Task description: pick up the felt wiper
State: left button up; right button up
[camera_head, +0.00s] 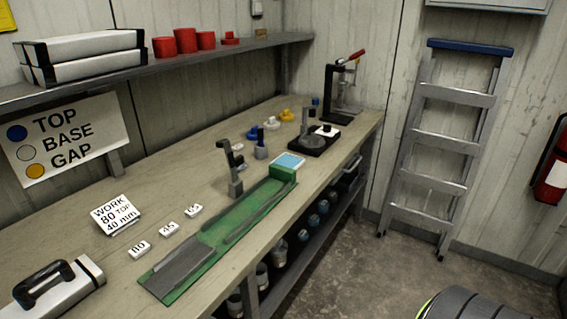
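I cannot tell for sure which thing is the felt wiper. One small grey block with a dark upright handle (261,147) stands on the workbench behind the green tray; it may be the wiper, but it is too small to make out felt. A dark grey upright stand (234,172) is at the tray's far long side. The long green tray (208,251) has grey rails and a green block at its far end. Neither of my grippers is in view.
The wooden workbench (140,190) carries small white number blocks (168,229), a WORK card (115,214), a handled case (55,296), yellow and blue pieces, a black-based fixture (313,144) and a red-handled press (342,88). A stepladder (443,145) leans on the wall.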

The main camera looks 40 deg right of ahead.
aim_at(239, 161)
jog(key=z, duration=1.05)
jog(key=u, duration=0.35)
jog(key=i+l+u, duration=0.2)
jog(key=l, duration=0.2)
jog(key=i+l+u, duration=0.2)
jog(key=l, duration=0.2)
jog(key=l+u, duration=0.2)
jog(key=l, duration=0.25)
jog(key=l+u, duration=0.2)
jog(key=l, duration=0.25)
